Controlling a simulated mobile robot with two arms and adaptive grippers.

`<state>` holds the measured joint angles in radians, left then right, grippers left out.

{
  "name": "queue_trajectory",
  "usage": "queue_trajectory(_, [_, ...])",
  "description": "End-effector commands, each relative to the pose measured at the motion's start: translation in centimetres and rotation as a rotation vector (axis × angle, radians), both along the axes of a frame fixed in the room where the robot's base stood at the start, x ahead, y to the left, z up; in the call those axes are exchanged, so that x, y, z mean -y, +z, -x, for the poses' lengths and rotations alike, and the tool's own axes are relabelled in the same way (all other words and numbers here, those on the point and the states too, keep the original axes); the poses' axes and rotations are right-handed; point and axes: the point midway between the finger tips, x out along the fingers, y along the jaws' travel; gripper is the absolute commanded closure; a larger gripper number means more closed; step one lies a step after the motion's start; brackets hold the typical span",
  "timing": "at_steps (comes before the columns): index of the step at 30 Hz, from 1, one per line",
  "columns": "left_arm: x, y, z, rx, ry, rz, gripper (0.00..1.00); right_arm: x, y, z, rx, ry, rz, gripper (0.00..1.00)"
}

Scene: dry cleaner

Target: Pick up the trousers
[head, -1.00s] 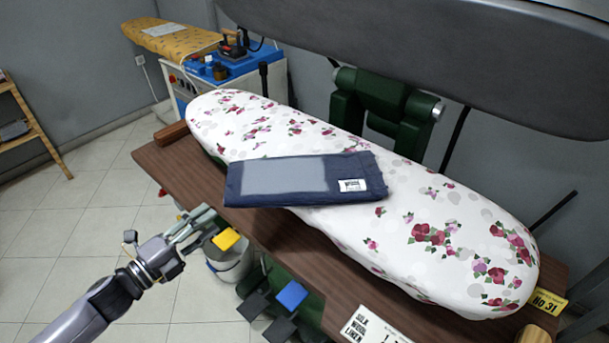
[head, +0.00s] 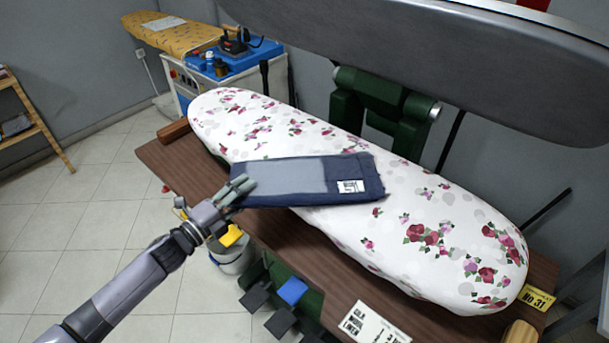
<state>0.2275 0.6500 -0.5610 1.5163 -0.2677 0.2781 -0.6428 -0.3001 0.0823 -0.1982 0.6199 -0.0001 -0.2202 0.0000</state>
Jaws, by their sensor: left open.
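The folded dark blue trousers (head: 300,182), with a lighter grey-blue panel and a white label, lie across the floral pressing board (head: 410,235). Their near left edge hangs a little over the board's front edge. My left gripper (head: 238,190) is open at the left end of the trousers, its fingers overlapping that corner in the head view. I cannot tell whether the fingers touch the cloth. My right gripper is not in view.
The grey upper press plate (head: 430,60) hangs raised above the board on a green hinge (head: 378,105). A brown wooden table (head: 185,165) lies beneath. Pedals (head: 292,291) and a white bucket (head: 232,258) are below. An iron (head: 235,42) stands at the back left.

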Motion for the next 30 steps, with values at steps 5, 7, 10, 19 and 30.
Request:
queue_trajectory(5, [0.07,-0.07,-0.08,0.0,0.0,0.0,0.59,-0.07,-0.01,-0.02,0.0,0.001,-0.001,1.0])
queue_trajectory(7, [0.07,-0.06,-0.07,0.0,0.0,0.0,0.6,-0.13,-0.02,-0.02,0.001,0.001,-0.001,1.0])
queue_trajectory(10, [0.05,-0.05,-0.07,0.0,0.0,0.0,0.67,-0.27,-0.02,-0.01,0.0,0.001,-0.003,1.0])
queue_trajectory(19, [0.04,-0.05,-0.06,0.0,0.0,0.0,0.87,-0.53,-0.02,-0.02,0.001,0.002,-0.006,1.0])
queue_trajectory(30, [0.04,-0.08,-0.03,-0.001,0.0,-0.001,1.0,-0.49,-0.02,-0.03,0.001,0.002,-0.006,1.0])
